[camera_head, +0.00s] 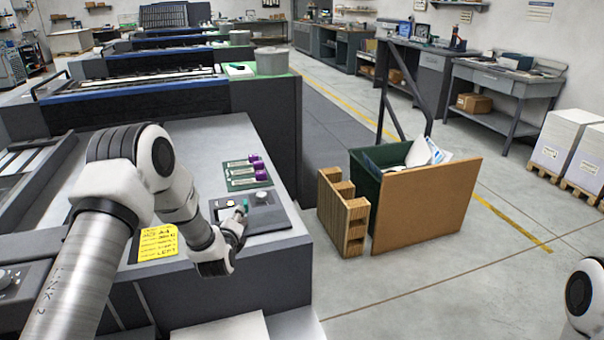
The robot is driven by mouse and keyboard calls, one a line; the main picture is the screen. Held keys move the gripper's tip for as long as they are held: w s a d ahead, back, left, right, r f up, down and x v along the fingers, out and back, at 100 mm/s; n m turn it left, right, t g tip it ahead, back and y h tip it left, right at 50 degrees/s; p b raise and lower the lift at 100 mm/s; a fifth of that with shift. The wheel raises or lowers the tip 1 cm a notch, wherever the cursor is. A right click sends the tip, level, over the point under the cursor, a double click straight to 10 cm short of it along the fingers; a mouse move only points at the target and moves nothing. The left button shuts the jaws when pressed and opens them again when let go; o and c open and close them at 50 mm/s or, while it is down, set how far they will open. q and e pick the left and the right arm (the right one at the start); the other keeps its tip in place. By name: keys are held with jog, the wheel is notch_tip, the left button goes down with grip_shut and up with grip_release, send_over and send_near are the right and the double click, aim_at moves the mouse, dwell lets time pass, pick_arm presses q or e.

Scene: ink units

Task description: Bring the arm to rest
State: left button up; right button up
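My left arm comes in from the left and bends down over the grey machine top (215,132). Its gripper (240,216) is small and low over a dark panel (268,219) with round fittings. A small teal piece (244,204) shows right at the fingertips. I cannot tell whether it is held, or whether the fingers are open or shut. Several ink units with purple ends (258,168) lie on a dark green tray (246,182) just behind the panel. Only a piece of my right arm shows at the lower right edge; its gripper is out of view.
A yellow note (158,243) lies left of the panel, beside my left arm. Right of the machine stand a wooden pallet piece (340,215) and a dark green bin (370,185) with a brown board (425,205) against it. The floor at the front right is clear.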

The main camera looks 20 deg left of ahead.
pick_arm(q)
jog(key=s+d+f+n+g+h, duration=0.2)
jog(key=s+d+f+n+g, duration=0.3)
jog(key=s+f, duration=0.45)
jog(key=s+d+f+n+g+h, duration=0.2)
jog(key=s+d+f+n, duration=0.4)
jog(key=s+f, duration=0.35)
jog(key=s+d+f+n+g, duration=0.1)
jog(key=s+d+n+g, duration=0.1)
jog(key=s, duration=0.6)
jog(key=s+d+f+n+g, duration=0.1)
jog(key=s+n+g, duration=0.2)
jog(key=s+n, duration=0.2)
jog(key=s+d+f+n+g+h, duration=0.1)
jog(key=s+d+f+n+g, duration=0.1)
jog(key=s, duration=0.9)
jog(key=shift+s+d+n, duration=0.3)
jog(key=shift+d+n, duration=0.05)
jog(key=shift+n, duration=0.55)
